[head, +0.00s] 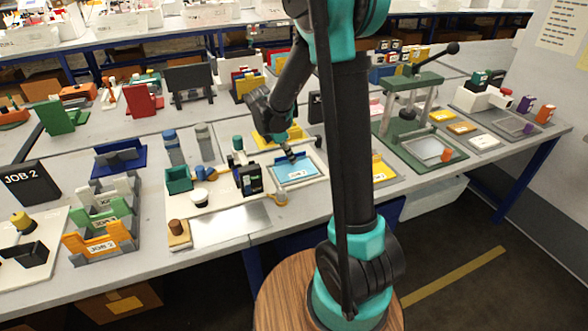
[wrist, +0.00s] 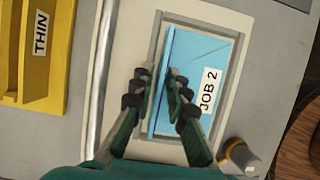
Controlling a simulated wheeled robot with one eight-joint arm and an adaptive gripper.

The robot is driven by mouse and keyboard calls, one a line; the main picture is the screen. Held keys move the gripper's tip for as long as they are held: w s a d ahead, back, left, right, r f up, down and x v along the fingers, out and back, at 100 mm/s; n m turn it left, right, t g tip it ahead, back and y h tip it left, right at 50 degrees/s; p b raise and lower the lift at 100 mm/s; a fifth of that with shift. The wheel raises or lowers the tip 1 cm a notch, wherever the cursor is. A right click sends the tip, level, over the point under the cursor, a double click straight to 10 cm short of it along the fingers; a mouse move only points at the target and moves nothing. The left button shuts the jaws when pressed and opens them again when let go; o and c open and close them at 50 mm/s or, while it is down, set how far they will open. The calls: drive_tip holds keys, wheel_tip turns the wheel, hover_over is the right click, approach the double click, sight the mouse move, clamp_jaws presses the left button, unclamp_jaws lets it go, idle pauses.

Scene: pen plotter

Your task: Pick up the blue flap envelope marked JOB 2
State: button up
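The blue flap envelope marked JOB 2 (wrist: 208,58) lies flat in a shallow grey-framed holder (wrist: 183,18). Its white label faces up near its right edge, and a fold line runs along its left side. In the head view the envelope (head: 296,171) lies on the table beside a dark upright device. My gripper (wrist: 158,75) is partly open above the envelope's left edge. One finger is over the holder's left border and the other over the blue envelope. I cannot tell whether the fingertips touch it. In the head view my gripper (head: 290,153) is at the envelope's far side.
A yellow THIN tray (wrist: 35,95) is at the left of the wrist view. A small grey and yellow post (wrist: 238,155) stands near the holder's lower right. The dark device (head: 246,178) stands left of the envelope. An orange JOB 2 rack slot (head: 100,240) is farther left.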

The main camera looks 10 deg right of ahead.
drive_tip(key=shift+c, duration=0.2)
clamp_jaws()
drive_tip(key=shift+r, duration=0.1)
